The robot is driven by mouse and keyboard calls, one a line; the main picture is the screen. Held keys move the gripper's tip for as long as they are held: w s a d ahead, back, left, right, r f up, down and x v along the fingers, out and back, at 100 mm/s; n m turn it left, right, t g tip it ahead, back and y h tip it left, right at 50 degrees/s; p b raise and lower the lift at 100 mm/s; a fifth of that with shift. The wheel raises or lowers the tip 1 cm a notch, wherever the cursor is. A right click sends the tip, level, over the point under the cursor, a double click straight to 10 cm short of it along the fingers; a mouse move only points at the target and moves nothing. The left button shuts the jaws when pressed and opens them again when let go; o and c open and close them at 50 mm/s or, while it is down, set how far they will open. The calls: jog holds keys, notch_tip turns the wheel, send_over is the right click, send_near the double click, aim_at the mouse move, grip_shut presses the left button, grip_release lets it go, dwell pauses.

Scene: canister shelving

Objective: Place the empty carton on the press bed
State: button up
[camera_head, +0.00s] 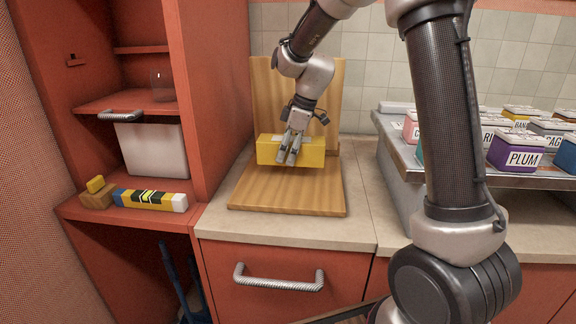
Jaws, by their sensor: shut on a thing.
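A yellow carton (312,152) is in the middle of the view, lying lengthwise across the picture. The carton is over the rear part of a flat wooden board (285,196), which looks like the press bed. A wooden panel (268,95) stands upright behind it. I cannot tell whether the carton's underside touches the board. The carton's inside is not visible.
A metal rack (400,158) with labelled canisters, one a purple PLUM canister (514,153), stands at right. The board's front half is clear.

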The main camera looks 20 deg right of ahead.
aim_at(288, 174)
jog(key=shift+f, duration=2.2)
jog(key=o, duration=1)
jog(key=v, duration=1.2)
jog(key=shift+s, duration=0.1)
